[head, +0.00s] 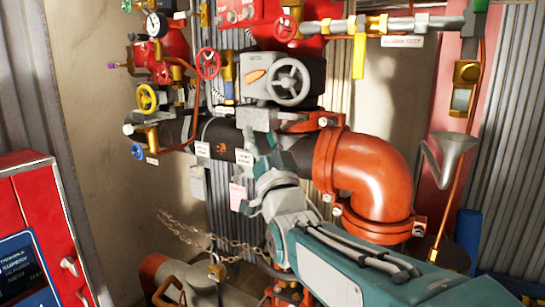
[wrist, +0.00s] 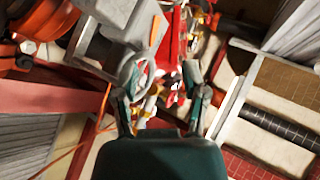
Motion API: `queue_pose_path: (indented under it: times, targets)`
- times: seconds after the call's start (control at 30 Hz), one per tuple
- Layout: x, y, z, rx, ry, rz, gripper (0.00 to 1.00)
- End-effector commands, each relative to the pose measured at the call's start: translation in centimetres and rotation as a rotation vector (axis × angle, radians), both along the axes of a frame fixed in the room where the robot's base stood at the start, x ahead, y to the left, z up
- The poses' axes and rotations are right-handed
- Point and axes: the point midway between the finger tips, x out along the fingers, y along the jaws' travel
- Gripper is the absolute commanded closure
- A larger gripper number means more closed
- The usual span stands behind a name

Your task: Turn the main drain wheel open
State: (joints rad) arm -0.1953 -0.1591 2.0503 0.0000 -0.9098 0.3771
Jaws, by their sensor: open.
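Several handwheels show in the head view: a grey one (head: 289,81) on a grey gearbox (head: 256,66), red ones (head: 208,63) (head: 286,27), a yellow one (head: 147,98) and a blue one (head: 138,152). I cannot read which tag marks the main drain. My gripper (head: 262,146) is open, below the grey gearbox and in front of the dark horizontal pipe. It appears empty. In the wrist view its two fingers (wrist: 160,106) stand apart, with red and brass fittings (wrist: 172,85) beyond them; no wheel is clearly between them.
A large orange pipe elbow (head: 372,175) is close to the right of my gripper. A chain (head: 200,236) hangs below. A red panel (head: 38,240) stands at the left. A grey funnel (head: 447,158) is at the right. Paper tags hang from the dark pipe.

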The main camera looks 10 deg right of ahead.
Motion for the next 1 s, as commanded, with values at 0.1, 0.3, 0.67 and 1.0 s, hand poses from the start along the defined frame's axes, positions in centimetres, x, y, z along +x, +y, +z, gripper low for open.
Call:
queue_pose_path:
  times: [0.1,0.3,0.67,1.0]
  targets:
    - [-0.2,-0.6,-1.2,-0.032,0.079,-0.021,0.43]
    - [-0.4,-1.1,-2.6,-0.067,0.166,-0.041,0.43]
    - [-0.4,-1.2,-2.9,-0.074,0.183,-0.044,0.43]
    - [-3.1,-3.7,-9.1,-0.204,0.517,-0.105,0.43]
